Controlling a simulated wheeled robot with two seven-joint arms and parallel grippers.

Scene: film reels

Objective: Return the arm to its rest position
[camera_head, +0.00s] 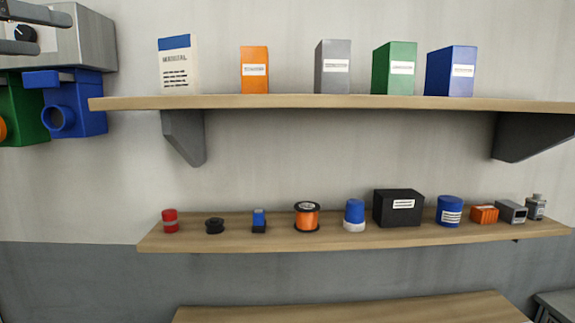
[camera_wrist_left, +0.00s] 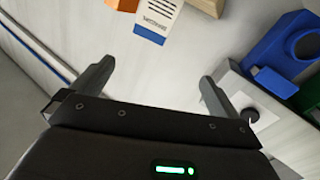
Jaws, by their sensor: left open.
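My left gripper (camera_head: 53,32) shows only partly at the top left corner of the head view, in front of a grey metal box with a black knob (camera_head: 25,33). In the left wrist view my left gripper (camera_wrist_left: 157,70) has its two dark fingers spread wide apart, with nothing between them. The rest of the left arm is out of the head view. My right gripper is in neither view.
Upper shelf (camera_head: 300,102) holds a white-and-blue manual (camera_head: 178,68) and several coloured boxes. Lower shelf (camera_head: 340,240) holds an orange spool (camera_head: 306,217), a black box (camera_head: 398,208) and small items. Blue fixture (camera_head: 85,105) hangs below the metal box. A wooden surface (camera_head: 350,310) lies below.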

